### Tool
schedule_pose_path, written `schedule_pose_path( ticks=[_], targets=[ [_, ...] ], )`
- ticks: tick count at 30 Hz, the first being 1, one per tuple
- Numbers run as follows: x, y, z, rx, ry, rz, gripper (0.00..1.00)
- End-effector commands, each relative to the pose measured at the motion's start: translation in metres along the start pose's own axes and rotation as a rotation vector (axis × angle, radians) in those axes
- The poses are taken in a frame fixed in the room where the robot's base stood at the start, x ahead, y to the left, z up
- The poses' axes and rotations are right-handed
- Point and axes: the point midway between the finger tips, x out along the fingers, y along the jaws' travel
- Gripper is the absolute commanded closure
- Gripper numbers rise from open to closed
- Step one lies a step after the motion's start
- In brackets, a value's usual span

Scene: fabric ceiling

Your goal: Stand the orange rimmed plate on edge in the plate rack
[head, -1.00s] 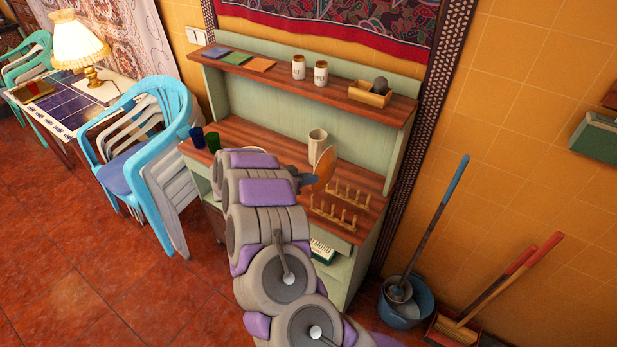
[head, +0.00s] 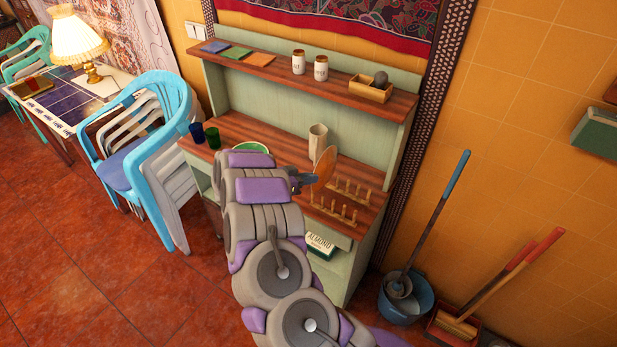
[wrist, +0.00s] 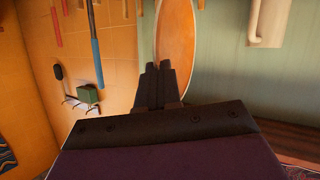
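The orange plate (head: 324,166) with a pale rim is upright on edge in the air, at the far-left side of the wooden plate rack (head: 347,214). In the wrist view the plate (wrist: 176,40) shows nearly edge-on beyond the fingertips. My gripper (head: 306,180) is shut on the plate's near edge; its two dark fingers (wrist: 162,82) are close together in the wrist view. The rack has two rows of upright pegs and stands on the counter. The plate overlaps the rack's left end in the head view; I cannot tell whether they touch.
A beige cup (head: 318,141) stands behind the plate. A green-rimmed bowl (head: 251,146) is partly hidden by my arm, with two dark cups (head: 204,135) to its left. A shelf (head: 340,91) with jars overhangs the counter's back. The counter's right end is narrow.

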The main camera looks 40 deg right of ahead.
Motion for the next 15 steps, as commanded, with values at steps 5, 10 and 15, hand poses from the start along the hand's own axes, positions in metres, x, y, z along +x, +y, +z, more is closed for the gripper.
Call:
schedule_pose_path(
  ticks=[5,10,15],
  targets=[
    [0.001,-0.001,0.004,0.000,0.001,0.000,1.00],
    [0.003,-0.001,0.007,-0.001,0.001,0.000,1.00],
    [0.004,-0.002,0.011,-0.001,0.002,0.000,1.00]
  ],
)
